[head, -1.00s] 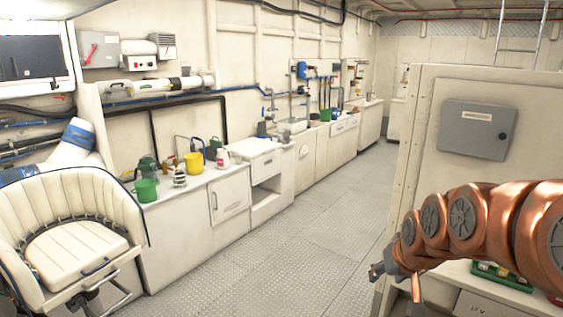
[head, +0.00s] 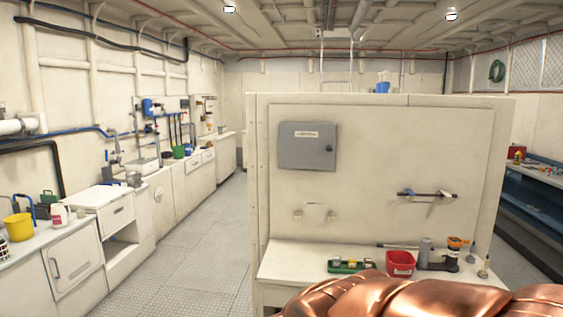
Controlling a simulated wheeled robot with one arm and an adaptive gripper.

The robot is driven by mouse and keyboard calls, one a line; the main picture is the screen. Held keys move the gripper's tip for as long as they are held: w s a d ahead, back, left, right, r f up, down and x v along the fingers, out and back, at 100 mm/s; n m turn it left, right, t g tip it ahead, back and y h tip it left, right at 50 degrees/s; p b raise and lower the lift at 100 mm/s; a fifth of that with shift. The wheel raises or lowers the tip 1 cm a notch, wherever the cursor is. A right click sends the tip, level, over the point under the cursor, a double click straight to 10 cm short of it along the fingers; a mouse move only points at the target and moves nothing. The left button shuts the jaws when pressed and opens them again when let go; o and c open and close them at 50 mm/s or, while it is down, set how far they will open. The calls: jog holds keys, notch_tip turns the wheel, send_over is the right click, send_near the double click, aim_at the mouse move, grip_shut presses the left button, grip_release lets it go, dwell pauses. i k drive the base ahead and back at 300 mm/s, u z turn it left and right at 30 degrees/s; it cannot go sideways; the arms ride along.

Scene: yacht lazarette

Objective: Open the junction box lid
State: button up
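The junction box (head: 300,155) is a grey box with a white label on its front. It is mounted on the upper left of the pale panel above a workbench in the head view. Its lid is shut, with a small dark round latch (head: 329,148) near the right edge. My copper-coloured arm shows at the bottom of the view, in front of the bench. My gripper is out of the frame, so its fingers cannot be seen.
Below the box, the bench (head: 290,262) holds a green tray (head: 342,267), a red bin (head: 400,264) and an orange-topped tool (head: 457,243). A rod-like fitting (head: 427,195) sticks out of the panel. Clear floor (head: 190,270) lies left of the bench; counters line the left wall.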

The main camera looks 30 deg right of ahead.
aim_at(301, 146)
jog(key=u, duration=0.05)
jog(key=k, duration=0.4)
jog(key=z, duration=0.45)
jog(key=i, duration=1.3)
jog(key=u, duration=0.4)
